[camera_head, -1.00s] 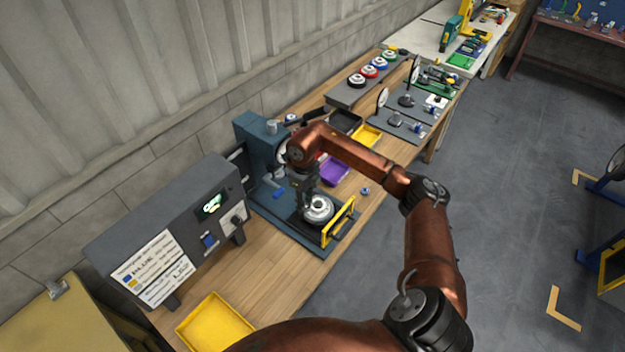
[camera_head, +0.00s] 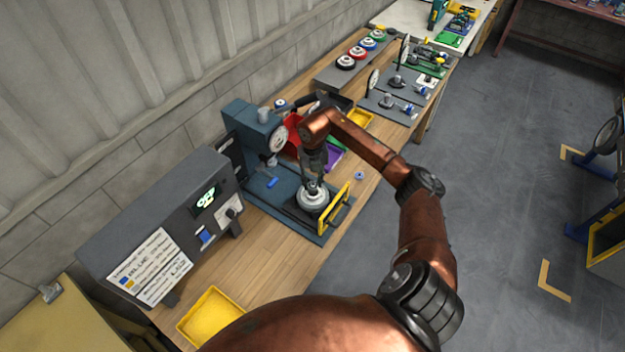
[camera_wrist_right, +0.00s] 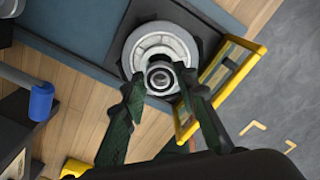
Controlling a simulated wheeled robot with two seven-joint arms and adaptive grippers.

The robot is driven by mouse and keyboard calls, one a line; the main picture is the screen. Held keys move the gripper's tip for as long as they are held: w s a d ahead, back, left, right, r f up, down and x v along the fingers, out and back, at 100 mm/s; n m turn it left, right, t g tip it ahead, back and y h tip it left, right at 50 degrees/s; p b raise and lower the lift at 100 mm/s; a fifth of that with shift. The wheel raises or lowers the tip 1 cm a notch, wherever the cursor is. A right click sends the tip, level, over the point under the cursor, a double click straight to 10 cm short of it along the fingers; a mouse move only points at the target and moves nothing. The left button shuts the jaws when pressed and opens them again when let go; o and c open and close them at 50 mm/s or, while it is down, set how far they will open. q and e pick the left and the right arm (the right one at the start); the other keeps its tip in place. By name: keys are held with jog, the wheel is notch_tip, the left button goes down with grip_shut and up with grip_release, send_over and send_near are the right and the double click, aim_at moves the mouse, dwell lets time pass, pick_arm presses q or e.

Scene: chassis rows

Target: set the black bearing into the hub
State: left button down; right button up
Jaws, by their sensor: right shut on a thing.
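The hub (camera_head: 312,203) is a pale silver round part on the dark bed of the teal press (camera_head: 250,128). In the right wrist view the hub (camera_wrist_right: 146,48) lies below my fingers. My right gripper (camera_head: 314,186) points down over the hub. In the wrist view its dark green fingers (camera_wrist_right: 161,88) are on both sides of a small grey ring with a dark centre, the bearing (camera_wrist_right: 160,75). The ring overlaps the middle of the hub; I cannot tell whether it touches or is seated. Its black colour is not clear. My left gripper is not in view.
A yellow guard frame (camera_head: 337,210) stands close on the right of the hub. A grey control box (camera_head: 165,225) and a yellow tray (camera_head: 211,317) are nearer me. A rack (camera_head: 328,74) behind holds several coloured ringed discs. Bare wood lies in front of the press.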

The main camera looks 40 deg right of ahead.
jog(key=shift+f+b, duration=0.35)
jog(key=shift+f, duration=0.45)
jog(key=shift+f, duration=0.4)
jog(key=shift+f+b, duration=0.5)
jog(key=shift+f, duration=0.05)
dwell(0.8)
jog(key=o, duration=1.2)
jog(key=shift+f, duration=0.1)
jog(key=shift+o, duration=0.2)
jog(key=shift+r, duration=3.8)
